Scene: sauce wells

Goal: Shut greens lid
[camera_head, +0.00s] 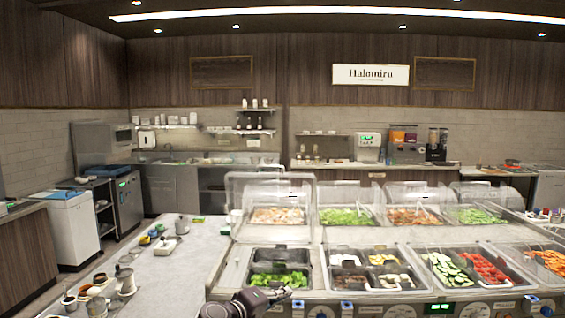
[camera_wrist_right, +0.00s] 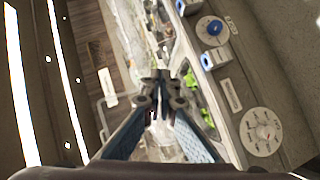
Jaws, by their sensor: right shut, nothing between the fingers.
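Clear domed lids stand along the back row of the food counter. One lid (camera_head: 345,192) is over a pan of leafy greens (camera_head: 346,217), and another (camera_head: 480,192) is over a second green pan (camera_head: 474,216). The leftmost lid (camera_head: 235,190) reaches higher than its neighbours. I cannot tell for sure which lids are raised. My right gripper (camera_head: 281,294) is low at the counter's front, just before a pan of bright green pieces (camera_head: 290,280). In the wrist view its fingers (camera_wrist_right: 160,76) are shut and empty, apart from any lid. My left gripper is not in view.
Front pans hold sliced zucchini (camera_head: 446,268), red pieces (camera_head: 485,268) and other food. Blue knobs (camera_head: 346,308) and dials line the counter front. Air above the front pans is clear.

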